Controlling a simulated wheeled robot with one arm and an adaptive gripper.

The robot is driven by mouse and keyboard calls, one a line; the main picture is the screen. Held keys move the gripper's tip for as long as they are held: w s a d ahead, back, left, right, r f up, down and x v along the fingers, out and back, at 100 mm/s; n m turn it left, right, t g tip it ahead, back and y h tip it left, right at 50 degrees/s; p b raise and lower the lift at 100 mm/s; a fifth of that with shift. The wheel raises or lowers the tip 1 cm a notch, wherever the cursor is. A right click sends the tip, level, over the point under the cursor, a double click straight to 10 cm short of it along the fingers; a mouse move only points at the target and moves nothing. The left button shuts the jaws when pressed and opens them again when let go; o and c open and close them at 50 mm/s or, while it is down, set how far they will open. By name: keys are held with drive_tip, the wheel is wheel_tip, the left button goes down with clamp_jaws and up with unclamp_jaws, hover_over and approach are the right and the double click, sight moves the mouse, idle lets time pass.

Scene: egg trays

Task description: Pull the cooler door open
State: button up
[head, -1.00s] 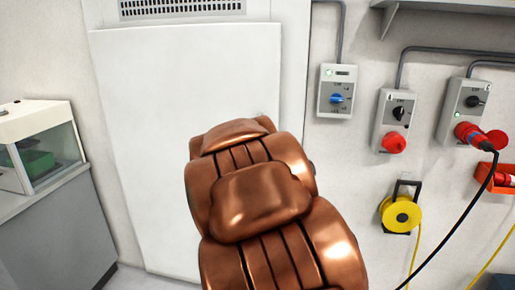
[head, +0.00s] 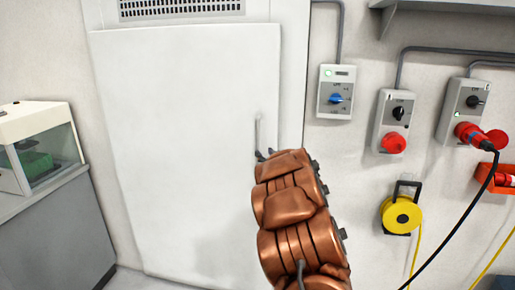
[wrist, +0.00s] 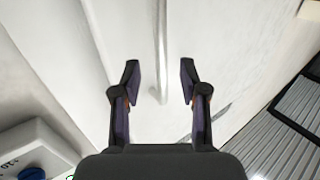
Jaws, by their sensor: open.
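The cooler door (head: 180,140) is a large white panel that looks closed in its frame. Its slim vertical handle (head: 257,132) is a pale bar near the door's right edge. In the wrist view the handle (wrist: 161,55) runs down between the open fingers of my gripper (wrist: 160,80), which do not touch it. My gripper (head: 265,156) also shows in the head view at the handle's lower end, mostly hidden behind my copper-coloured arm. The gripper is empty.
A control box with a blue knob (head: 336,92) is on the wall right of the door. A grey cabinet with a glass case (head: 48,155) stands at left.

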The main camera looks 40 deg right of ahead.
sight(258, 147)
drive_tip(key=shift+r+p+x, duration=0.2)
drive_tip(key=shift+p+x, duration=0.55)
drive_tip(key=shift+x, duration=2.3)
drive_tip(key=shift+w+d+f, duration=0.15)
drive_tip(key=shift+w+d, duration=0.1)
drive_tip(key=shift+w, duration=0.45)
clamp_jaws()
